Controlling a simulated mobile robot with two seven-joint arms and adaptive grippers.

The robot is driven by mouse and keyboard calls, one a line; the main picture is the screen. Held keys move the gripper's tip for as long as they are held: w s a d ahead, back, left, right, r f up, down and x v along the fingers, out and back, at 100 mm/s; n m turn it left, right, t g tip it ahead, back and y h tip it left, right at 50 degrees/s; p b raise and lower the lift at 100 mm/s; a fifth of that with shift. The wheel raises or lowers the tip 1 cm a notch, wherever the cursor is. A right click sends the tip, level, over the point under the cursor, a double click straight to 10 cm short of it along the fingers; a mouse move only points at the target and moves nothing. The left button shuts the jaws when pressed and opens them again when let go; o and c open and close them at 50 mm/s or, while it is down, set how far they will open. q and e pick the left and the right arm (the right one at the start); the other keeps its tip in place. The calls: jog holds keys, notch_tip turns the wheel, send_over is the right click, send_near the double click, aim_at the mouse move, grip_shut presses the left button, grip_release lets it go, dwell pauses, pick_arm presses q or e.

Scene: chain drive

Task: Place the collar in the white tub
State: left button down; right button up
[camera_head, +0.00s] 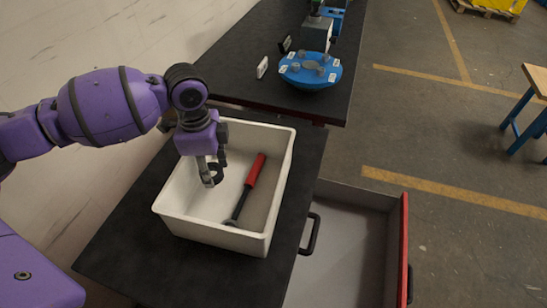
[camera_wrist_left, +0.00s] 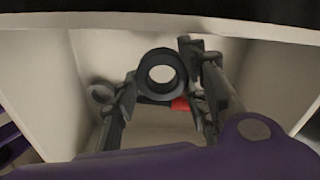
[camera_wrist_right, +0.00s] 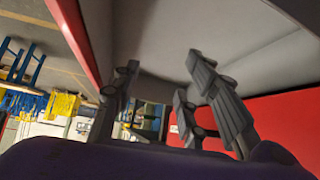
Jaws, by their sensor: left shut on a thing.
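The white tub (camera_head: 172,212) stands on a black tabletop in the head view. My left gripper (camera_head: 211,178) reaches down into the tub from above, near its left side. It is shut on the collar (camera_head: 217,174), a small dark ring. In the left wrist view the collar (camera_wrist_left: 162,74) shows as a round dark ring with an open hole between the fingertips, with the tub's pale walls around it. I cannot tell whether the collar touches the tub floor. My right gripper (camera_wrist_right: 155,100) shows only in its own wrist view, with its fingers apart and nothing between them.
A tool with a red handle (camera_head: 255,170) and dark shaft lies in the tub, right of my left gripper. An open grey drawer (camera_head: 340,260) with a red front is at the lower right. A blue round fixture (camera_head: 311,75) stands on the far bench.

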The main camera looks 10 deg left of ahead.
aim_at(216, 191)
pick_arm(q)
jog(key=shift+f, duration=2.8)
jog(key=shift+f, duration=0.2)
jog(key=c, duration=1)
grip_release()
jog(key=shift+c, duration=0.2)
jog(key=shift+r, duration=0.1)
notch_tip(216, 191, up, 12)
